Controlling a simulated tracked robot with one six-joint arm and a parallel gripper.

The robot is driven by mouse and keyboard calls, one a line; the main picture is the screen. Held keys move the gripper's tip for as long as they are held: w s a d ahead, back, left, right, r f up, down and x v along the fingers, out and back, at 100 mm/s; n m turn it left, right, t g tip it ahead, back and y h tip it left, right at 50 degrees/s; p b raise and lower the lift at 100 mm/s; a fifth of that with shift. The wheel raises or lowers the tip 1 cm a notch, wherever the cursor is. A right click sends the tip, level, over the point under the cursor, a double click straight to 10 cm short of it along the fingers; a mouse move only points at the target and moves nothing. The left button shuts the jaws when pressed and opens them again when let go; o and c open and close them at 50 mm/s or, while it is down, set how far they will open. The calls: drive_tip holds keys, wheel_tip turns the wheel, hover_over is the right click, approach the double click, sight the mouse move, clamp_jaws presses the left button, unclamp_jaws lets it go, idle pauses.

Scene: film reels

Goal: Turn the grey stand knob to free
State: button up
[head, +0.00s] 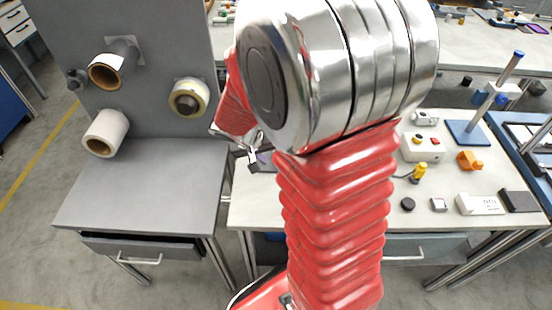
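The tall grey stand panel (140,20) rises behind a grey table at the left. A dark grey knob (76,79) sticks out near the panel's left edge; its setting is too small to read. My gripper (256,160) shows small, partly hidden behind my red and silver arm, over the gap between the grey table and the bench. It is apart from the knob, well to its right and lower in the picture. I see nothing clearly held, and its opening cannot be told.
Three rolls sit on the panel: a brown-cored one (107,72), a yellowish one (188,98) and a white one (106,133). The grey table top (145,190) is clear. The right bench holds an orange part (470,160), a blue-based post stand (468,132) and small boxes.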

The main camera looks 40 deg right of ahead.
drive_tip(key=w+v, duration=0.1)
drive_tip(key=v, duration=0.7)
drive_tip(key=shift+s+a+r, duration=0.2)
drive_tip(key=shift+s+r, duration=0.05)
drive_tip(key=shift+s, duration=0.25)
drive_tip(key=shift+r, duration=0.1)
drive_tip(key=shift+c, duration=1.4)
drive_tip(key=s+a+r+n+t+y, duration=0.4)
drive_tip(key=s+a+r+n+y, duration=0.1)
drive_tip(key=s+a+r, duration=0.5)
drive_tip(key=s+a+n, duration=0.1)
drive_tip(key=s+a, duration=0.1)
drive_tip(key=a, duration=0.2)
drive_tip(key=shift+s+n+y, duration=0.2)
drive_tip(key=shift+n+y, duration=0.1)
drive_tip(key=shift+y, duration=0.1)
drive_tip(key=shift+r, duration=0.15)
